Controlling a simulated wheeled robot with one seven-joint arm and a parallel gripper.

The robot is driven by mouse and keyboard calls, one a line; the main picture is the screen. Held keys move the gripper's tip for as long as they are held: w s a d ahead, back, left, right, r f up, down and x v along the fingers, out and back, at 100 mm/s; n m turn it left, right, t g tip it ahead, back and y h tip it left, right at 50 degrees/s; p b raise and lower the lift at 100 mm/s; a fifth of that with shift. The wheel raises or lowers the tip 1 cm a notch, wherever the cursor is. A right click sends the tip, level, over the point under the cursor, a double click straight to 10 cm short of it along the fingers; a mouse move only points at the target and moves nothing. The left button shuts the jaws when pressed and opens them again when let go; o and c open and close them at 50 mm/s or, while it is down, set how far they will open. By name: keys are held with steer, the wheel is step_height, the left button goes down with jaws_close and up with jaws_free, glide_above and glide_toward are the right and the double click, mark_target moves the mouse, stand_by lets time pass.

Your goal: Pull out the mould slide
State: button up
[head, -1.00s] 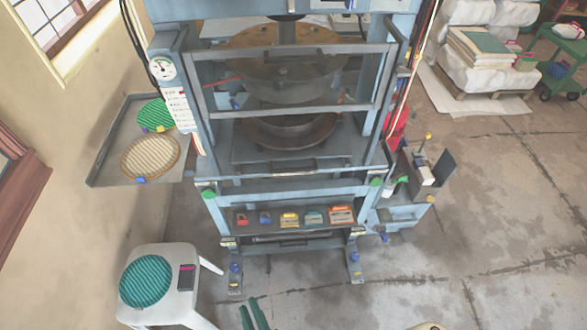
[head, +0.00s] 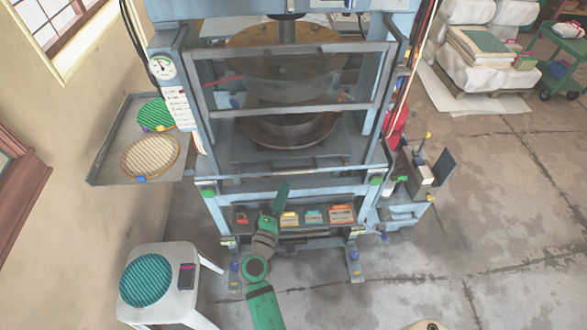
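The press (head: 211,204) is a light-blue frame in the middle of the head view. Inside it, a dark round mould (head: 285,130) lies on a grey flat slide (head: 245,155) under the upper round platen (head: 285,68). The slide appears to be inside the press, behind a grey barred frame (head: 285,110) at the front. My gripper (head: 282,188) is at the end of my green arm, in front of the press's lower front beam and below the slide. It seems apart from the slide. Its fingers are too small to tell open or shut.
A shelf with several small coloured boxes (head: 341,214) is below the beam. A tray (head: 105,165) with round plates is at the left. A white stool (head: 181,306) holds a green disc. A valve stand (head: 424,175) is at the right. The floor (head: 480,240) at the right is mostly clear.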

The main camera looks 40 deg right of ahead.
mark_target(293, 168)
steer(key=x, duration=1)
steer(key=shift+w+d, duration=0.15)
steer(key=shift+d, duration=0.15)
jaws_close()
